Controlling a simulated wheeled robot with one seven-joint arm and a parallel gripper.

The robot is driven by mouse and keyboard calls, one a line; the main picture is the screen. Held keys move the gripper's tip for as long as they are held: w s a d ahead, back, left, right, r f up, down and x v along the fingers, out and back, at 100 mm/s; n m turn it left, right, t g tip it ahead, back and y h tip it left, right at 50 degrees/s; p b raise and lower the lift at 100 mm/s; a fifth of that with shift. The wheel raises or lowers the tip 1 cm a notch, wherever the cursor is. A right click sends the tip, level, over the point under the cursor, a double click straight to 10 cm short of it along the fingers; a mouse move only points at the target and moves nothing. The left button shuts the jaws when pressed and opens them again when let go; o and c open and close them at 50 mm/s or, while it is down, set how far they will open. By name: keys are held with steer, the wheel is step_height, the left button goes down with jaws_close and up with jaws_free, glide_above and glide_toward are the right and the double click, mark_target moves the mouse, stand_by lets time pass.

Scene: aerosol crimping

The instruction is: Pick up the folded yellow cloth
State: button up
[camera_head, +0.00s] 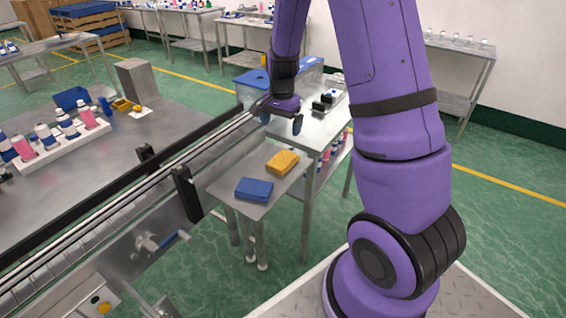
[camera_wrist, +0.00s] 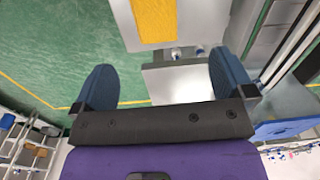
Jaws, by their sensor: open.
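The folded yellow cloth (camera_head: 282,162) lies on a small metal side table (camera_head: 224,186), toward its far right corner. In the wrist view the yellow cloth (camera_wrist: 155,20) shows at the top, beyond the fingertips and cut off by the frame edge. My gripper (camera_head: 282,115) is above and behind the cloth in the head view, apart from it. In the wrist view my gripper (camera_wrist: 160,85) has its two blue-grey fingers spread wide with nothing between them.
A folded blue cloth (camera_head: 254,189) lies on the same small table, nearer the front. The conveyor rail (camera_head: 150,172) runs along the left. A taller metal table (camera_head: 318,130) with black items and a blue bin (camera_head: 250,82) stands behind.

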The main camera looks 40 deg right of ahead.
step_height(320, 180, down, 3)
steer(key=d, duration=0.1)
glide_above(283, 159)
steer(key=shift+m, duration=0.4)
steer(key=f, duration=0.5)
steer(key=shift+w+d, duration=0.2)
steer(key=shift+w, duration=0.05)
steer(key=f, duration=0.4)
steer(key=shift+s+a+f, duration=0.2)
steer(key=shift+s+a, duration=0.05)
steer(key=shift+s, duration=0.15)
steer(key=shift+f, duration=0.45)
steer(key=c, duration=1)
steer(key=shift+r, duration=0.2)
